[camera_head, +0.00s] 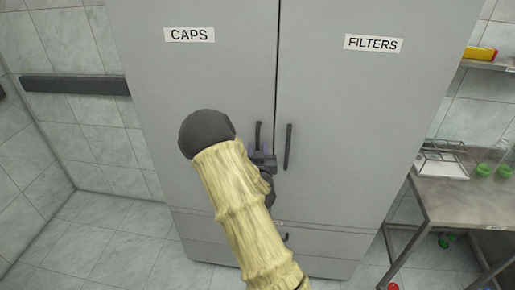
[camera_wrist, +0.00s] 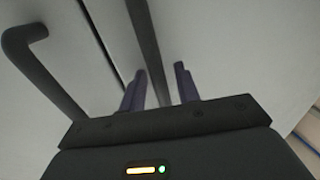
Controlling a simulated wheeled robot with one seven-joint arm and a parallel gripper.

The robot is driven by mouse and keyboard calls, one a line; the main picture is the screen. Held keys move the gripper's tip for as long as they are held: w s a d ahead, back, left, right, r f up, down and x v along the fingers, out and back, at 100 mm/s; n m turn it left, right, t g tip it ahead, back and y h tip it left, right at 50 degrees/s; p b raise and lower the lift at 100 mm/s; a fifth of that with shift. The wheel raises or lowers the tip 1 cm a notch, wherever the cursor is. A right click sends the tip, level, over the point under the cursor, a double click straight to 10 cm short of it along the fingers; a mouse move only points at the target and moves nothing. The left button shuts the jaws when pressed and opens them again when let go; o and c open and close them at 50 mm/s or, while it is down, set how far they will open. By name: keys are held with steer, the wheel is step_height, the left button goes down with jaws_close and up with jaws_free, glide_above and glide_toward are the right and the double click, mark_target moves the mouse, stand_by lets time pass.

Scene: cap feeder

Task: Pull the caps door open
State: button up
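The caps door (camera_head: 195,80) is the left door of a tall grey cabinet, under a "CAPS" label, and looks closed. Its dark upright handle (camera_head: 258,133) stands just left of the door seam. My gripper (camera_head: 260,149) is at the lower part of this handle, partly hidden by my arm. In the wrist view my gripper (camera_wrist: 160,88) has its two purple fingers apart, with a dark handle bar (camera_wrist: 146,40) running between them. Slim gaps show on both sides of the bar.
The filters door (camera_head: 345,110) is on the right, with its own handle (camera_head: 288,147) close to the caps handle. A metal table (camera_head: 470,205) stands right of the cabinet. A dark wall rail (camera_head: 75,85) runs at the left. The tiled floor (camera_head: 110,240) at the left front is clear.

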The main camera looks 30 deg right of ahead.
jaws_close()
stand_by(0.4)
